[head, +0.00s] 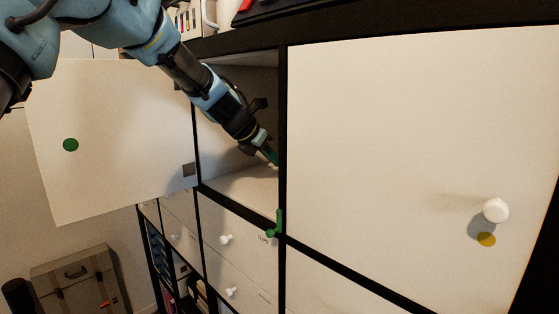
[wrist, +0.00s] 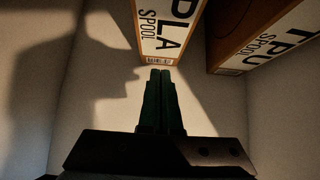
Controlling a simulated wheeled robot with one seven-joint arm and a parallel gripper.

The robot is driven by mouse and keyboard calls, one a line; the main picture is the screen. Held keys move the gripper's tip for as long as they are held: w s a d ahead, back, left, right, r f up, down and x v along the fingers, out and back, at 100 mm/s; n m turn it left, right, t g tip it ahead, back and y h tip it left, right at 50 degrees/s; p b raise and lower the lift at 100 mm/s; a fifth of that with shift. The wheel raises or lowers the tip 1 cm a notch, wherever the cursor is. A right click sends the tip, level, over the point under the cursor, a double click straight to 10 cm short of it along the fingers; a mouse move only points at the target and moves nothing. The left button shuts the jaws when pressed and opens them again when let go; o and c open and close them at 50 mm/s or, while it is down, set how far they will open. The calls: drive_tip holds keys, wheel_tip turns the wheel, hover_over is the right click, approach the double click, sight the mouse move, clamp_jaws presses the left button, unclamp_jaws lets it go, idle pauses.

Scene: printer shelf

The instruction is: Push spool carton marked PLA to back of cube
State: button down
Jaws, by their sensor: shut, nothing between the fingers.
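In the wrist view the PLA spool carton (wrist: 168,35) stands in the cube, its white label face with "PLA SPOOL" toward me and a brown side showing. My gripper (wrist: 160,72) is shut and empty, its green fingertips just in front of the lower edge of the PLA label. I cannot tell whether they touch it. In the head view my gripper (head: 275,158) reaches into the open cube (head: 240,180), near its right wall. The cartons cannot be made out there.
A carton marked TPU (wrist: 262,40) stands to the right of the PLA carton, with a gap between them. An open white door (head: 110,140) with a green dot hangs left of the cube. A closed door (head: 400,150) with a white knob (head: 495,210) is to the right. A green bracket (head: 277,225) sits at the cube's lower right edge.

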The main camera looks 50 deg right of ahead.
drive_tip(key=b+v, duration=0.2)
drive_tip(key=v, duration=0.9)
drive_tip(key=shift+a+f, duration=0.35)
drive_tip(key=shift+f, duration=0.1)
drive_tip(key=shift+w, duration=0.15)
